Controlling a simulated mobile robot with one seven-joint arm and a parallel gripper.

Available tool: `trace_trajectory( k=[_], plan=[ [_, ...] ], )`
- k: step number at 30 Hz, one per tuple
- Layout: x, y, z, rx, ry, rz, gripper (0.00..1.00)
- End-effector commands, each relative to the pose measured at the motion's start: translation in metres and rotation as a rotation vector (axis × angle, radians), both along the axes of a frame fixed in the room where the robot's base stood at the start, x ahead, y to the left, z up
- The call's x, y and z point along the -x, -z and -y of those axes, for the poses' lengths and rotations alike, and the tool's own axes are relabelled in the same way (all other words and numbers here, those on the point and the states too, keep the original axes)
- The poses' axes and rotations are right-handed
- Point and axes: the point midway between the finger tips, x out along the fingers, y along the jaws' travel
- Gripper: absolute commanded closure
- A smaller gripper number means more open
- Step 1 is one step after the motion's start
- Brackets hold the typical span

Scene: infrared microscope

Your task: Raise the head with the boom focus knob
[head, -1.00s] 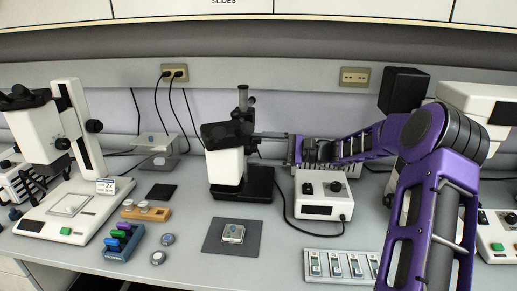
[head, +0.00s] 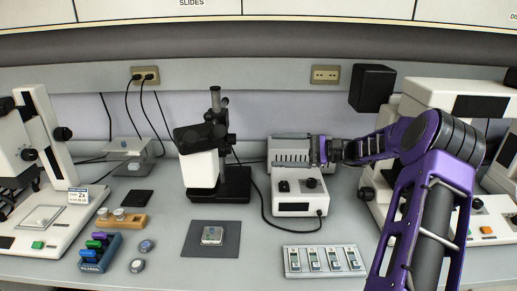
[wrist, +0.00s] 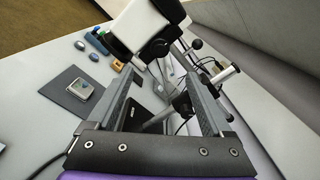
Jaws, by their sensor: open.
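The boom microscope stands at the middle of the bench in the head view, with a white-and-black head (head: 199,165), a metal post (head: 215,98) and a black base (head: 236,186). A dark knob (head: 231,139) shows at the right of its head. In the wrist view the head (wrist: 138,22) is beyond the fingers, and dark knobs (wrist: 182,103) sit near the post; I cannot tell which is the focus knob. My gripper (head: 316,150) is right of the microscope, apart from it. In the wrist view its fingers (wrist: 160,105) are open and empty.
A white control box (head: 298,194) and a grey vented box (head: 288,150) stand right of the microscope. A dark mat (head: 198,238) and a slide tray (head: 324,261) lie in front. A larger white instrument (head: 430,100) stands at the right, behind my arm.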

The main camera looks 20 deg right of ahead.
Motion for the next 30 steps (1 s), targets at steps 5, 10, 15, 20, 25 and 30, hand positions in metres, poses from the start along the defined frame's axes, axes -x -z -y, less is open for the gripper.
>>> trace_trajectory(
  k=[5,10,15,20,25,30],
  plan=[
    [0.009,0.000,0.026,0.000,0.000,0.000,0.16],
    [0.013,0.000,0.035,0.000,0.000,0.000,0.16],
    [0.013,0.000,0.036,0.000,-0.001,0.000,0.16],
    [0.013,0.000,0.036,0.001,-0.001,0.000,0.16],
    [0.013,0.000,0.034,0.004,-0.002,0.000,0.16],
    [0.012,-0.001,-0.001,0.134,-0.040,-0.013,0.16]
  ],
)
